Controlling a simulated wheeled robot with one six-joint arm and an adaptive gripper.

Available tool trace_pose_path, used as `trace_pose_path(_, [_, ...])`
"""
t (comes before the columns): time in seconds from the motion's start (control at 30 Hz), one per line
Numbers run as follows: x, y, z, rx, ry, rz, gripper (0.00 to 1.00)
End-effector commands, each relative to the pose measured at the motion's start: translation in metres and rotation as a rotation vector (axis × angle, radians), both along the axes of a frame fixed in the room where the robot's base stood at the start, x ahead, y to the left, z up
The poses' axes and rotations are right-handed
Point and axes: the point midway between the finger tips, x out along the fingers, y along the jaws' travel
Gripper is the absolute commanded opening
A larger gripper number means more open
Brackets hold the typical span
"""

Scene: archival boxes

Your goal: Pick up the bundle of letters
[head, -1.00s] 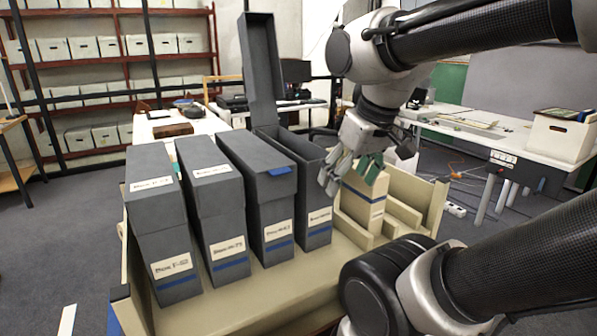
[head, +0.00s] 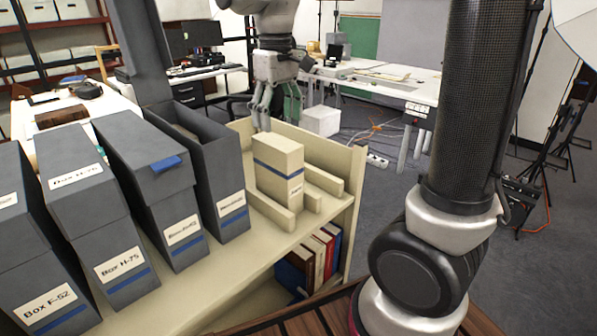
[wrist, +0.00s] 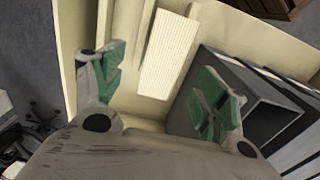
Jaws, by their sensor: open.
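The bundle of letters (head: 278,178) looks like an upright cream block with a blue band and a small label. It stands on the cream shelf top, between low cream dividers, right of the open grey box (head: 212,180). In the wrist view its pale, finely lined top (wrist: 168,55) shows beyond and between the fingers. My gripper (head: 276,117) is open and empty, pointing down with green finger pads, above and apparently behind the bundle. In the wrist view my gripper (wrist: 160,95) has its fingers spread, with the open grey box near the right finger.
Several closed grey boxes (head: 150,185) stand in a row to the left. The open box's raised lid (head: 144,50) rises tall beside my gripper. The cart's cream right wall (head: 352,195) bounds the bundle's side. Books (head: 312,258) sit on the lower shelf.

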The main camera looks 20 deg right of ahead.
Motion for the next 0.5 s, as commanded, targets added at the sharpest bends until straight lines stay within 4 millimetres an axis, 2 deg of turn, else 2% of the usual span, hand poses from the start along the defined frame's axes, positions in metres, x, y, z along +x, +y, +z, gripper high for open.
trace_pose_path(0.5, [-0.001,0.005,-0.069,-0.001,0.002,-0.001,0.73])
